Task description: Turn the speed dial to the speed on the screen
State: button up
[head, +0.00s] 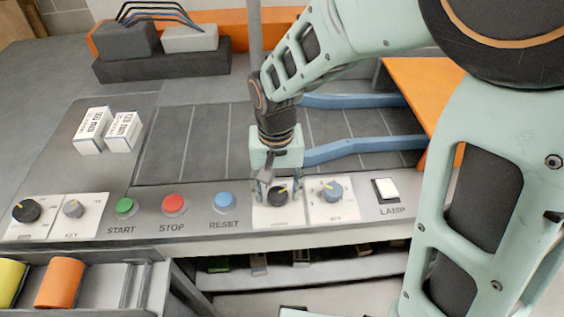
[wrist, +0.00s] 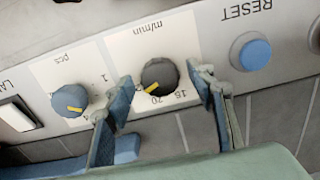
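The speed dial is a dark round knob (wrist: 159,74) on a white plate marked "m/min" in the wrist view. Its yellow pointer is aimed down-left in that view, close to a number that looks like 20; a 15 shows to the right of it. The same dial shows in the head view (head: 278,197) between the fingers. My gripper (wrist: 164,88) is open, with one finger on each side of the dial and a gap on both sides. The gripper also shows above the panel in the head view (head: 277,190). No screen is in view.
A blue-grey "pcs" knob (head: 331,190) and a lamp switch (head: 386,189) lie right of the dial. Blue RESET (head: 226,202), red STOP (head: 174,204) and green START (head: 124,207) buttons lie left. White boxes (head: 92,128) stand behind.

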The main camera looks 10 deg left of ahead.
aim_at(277, 193)
notch_tip(277, 193, up, 12)
dwell(0.6)
